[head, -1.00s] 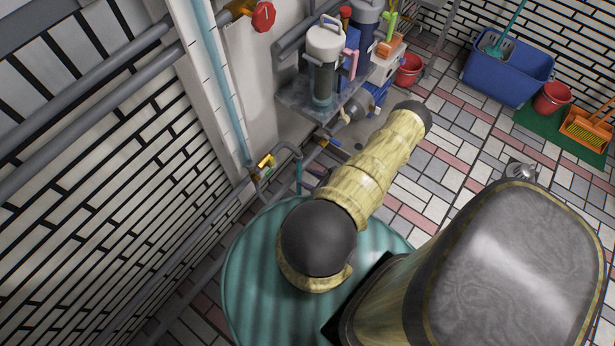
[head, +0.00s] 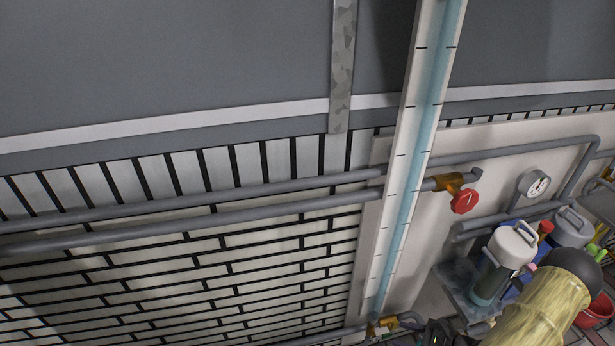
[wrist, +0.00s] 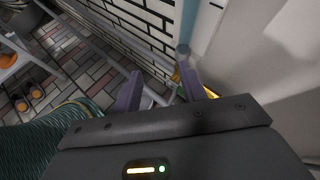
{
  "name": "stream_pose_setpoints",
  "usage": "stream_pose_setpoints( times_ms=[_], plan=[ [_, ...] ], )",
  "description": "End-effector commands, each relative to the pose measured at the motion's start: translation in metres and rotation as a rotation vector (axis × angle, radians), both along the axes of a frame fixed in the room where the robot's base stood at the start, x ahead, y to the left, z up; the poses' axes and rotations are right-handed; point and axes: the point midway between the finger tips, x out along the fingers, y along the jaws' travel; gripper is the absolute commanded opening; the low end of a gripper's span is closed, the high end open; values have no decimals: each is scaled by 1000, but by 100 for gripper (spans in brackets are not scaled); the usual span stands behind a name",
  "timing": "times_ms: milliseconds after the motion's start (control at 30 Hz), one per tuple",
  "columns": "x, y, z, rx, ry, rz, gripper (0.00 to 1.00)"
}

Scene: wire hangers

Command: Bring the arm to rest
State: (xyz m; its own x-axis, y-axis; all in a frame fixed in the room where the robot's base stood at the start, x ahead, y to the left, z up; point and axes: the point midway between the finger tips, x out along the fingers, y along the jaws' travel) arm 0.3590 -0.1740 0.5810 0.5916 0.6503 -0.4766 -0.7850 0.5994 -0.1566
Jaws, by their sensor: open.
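My arm (head: 545,310), pale yellow with a dark rounded joint, shows at the lower right of the head view. In the wrist view my gripper (wrist: 160,84) has its two purple fingers spread apart, with nothing held between them. Its fingertips point toward the foot of the brick wall, close to a yellow part (wrist: 212,93) and a grey pipe end beside the right finger. Whether the right finger touches these I cannot tell. In the head view my gripper is not clearly visible.
A tall marked tube (head: 418,140) runs up the wall. Beside it are a red valve handle (head: 465,202), a round gauge (head: 535,183) and grey pipes (head: 200,215). A lidded canister (head: 505,255) stands on a shelf. A green ribbed surface (wrist: 45,135) lies at lower left in the wrist view.

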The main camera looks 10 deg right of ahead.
Motion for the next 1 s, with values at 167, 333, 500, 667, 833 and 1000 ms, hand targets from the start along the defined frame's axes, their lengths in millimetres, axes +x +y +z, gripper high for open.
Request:
stream_pose_setpoints(
  times_ms=[167, 333, 500, 667, 833, 1000],
  plan=[
    [7, 31, 47, -122, 8, 299, 42],
    [6, 57, 85, -254, 10, 564, 42],
    [2, 79, 122, -409, -6, 816, 42],
    [-2, 97, 154, -572, -38, 1034, 42],
    [-6, 114, 188, -760, -99, 1247, 42],
    [-8, 130, 222, -963, -191, 1435, 42]
  ],
)
